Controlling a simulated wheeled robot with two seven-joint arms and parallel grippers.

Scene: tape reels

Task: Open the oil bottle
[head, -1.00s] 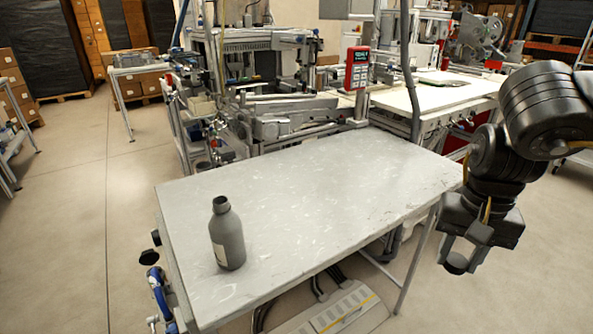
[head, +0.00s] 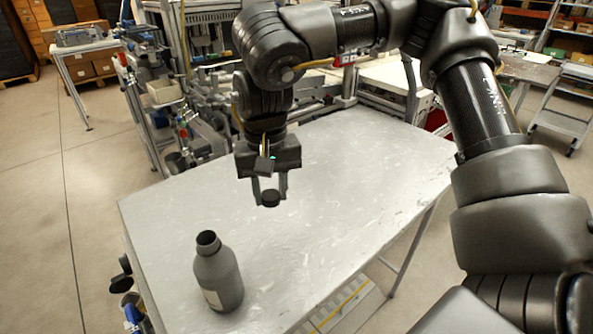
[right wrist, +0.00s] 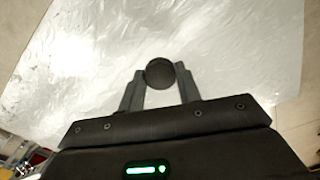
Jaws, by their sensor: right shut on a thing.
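The oil bottle (head: 219,277) is dark grey with a pale label and stands upright near the left front of the grey table. Its neck (head: 208,240) shows an open dark mouth with no cap on it. My right gripper (head: 270,196) is above the table, to the right of and beyond the bottle, apart from it. It is shut on a small round black cap (head: 271,199). In the right wrist view the cap (right wrist: 160,73) sits between the two fingertips, over the table. My left gripper is not in view.
The grey table (head: 350,150) is bare apart from the bottle, with free room to the right of it. Machinery with metal frames (head: 190,75) stands behind the table. A blue clamp-like part (head: 133,314) is at the table's left edge.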

